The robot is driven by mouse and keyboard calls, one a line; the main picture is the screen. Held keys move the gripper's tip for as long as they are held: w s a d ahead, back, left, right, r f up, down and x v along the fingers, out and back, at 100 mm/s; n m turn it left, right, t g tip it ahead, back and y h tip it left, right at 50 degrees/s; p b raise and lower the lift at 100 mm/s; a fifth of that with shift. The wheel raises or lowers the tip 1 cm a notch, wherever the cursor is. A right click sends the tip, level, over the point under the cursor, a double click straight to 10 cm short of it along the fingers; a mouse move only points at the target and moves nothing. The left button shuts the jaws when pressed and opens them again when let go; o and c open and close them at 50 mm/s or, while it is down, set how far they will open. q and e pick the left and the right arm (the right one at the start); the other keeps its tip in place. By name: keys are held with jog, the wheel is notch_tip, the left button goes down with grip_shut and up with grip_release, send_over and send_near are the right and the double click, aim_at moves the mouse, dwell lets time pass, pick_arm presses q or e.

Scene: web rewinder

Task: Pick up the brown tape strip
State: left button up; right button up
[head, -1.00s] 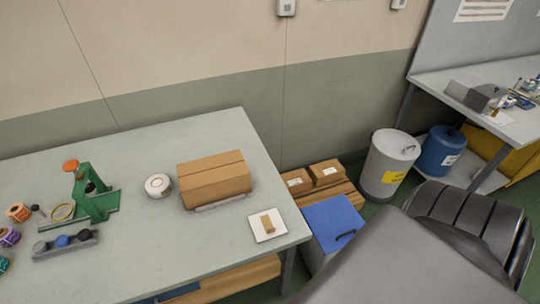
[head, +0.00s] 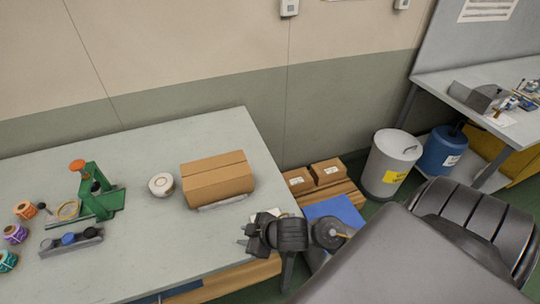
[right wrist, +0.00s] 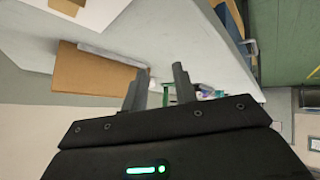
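The white card (head: 270,212) lies near the right edge of the grey table. In the head view my right gripper hides most of the card and the brown tape strip on it. My right gripper (head: 243,236) is over the table's right edge, fingers pointing left. Its two fingers (right wrist: 160,88) stand apart with nothing between them. My left gripper is not in view.
A brown cardboard box (head: 217,180) stands behind the card, with a white tape roll (head: 161,185) left of it. A green dispenser (head: 98,200) and coloured rolls are farther left. The table's front middle is clear.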

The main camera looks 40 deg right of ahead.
jog(key=s+d+r+n+g, duration=0.1)
jog(key=d+r+n+g, duration=0.25)
jog(key=d, duration=0.35)
jog(key=s+d+r+n+g, duration=0.2)
jog(key=d+g, duration=0.2)
jog(key=d, duration=0.3)
jog(key=shift+t+y, duration=0.25)
jog(key=shift+y, duration=0.15)
jog(key=x, duration=0.5)
jog(key=shift+w+a+f, duration=0.1)
jog(key=shift+w+f, duration=0.1)
jog(key=shift+f, duration=0.05)
jog(key=shift+a+p+x, duration=0.1)
jog(key=shift+p+x, duration=0.3)
jog(key=shift+x, duration=0.9)
jog(key=shift+a+p+x, duration=0.15)
jog(key=shift+p+x, duration=0.2)
jog(key=shift+x, duration=0.9)
jog(key=shift+c, duration=0.2)
grip_shut()
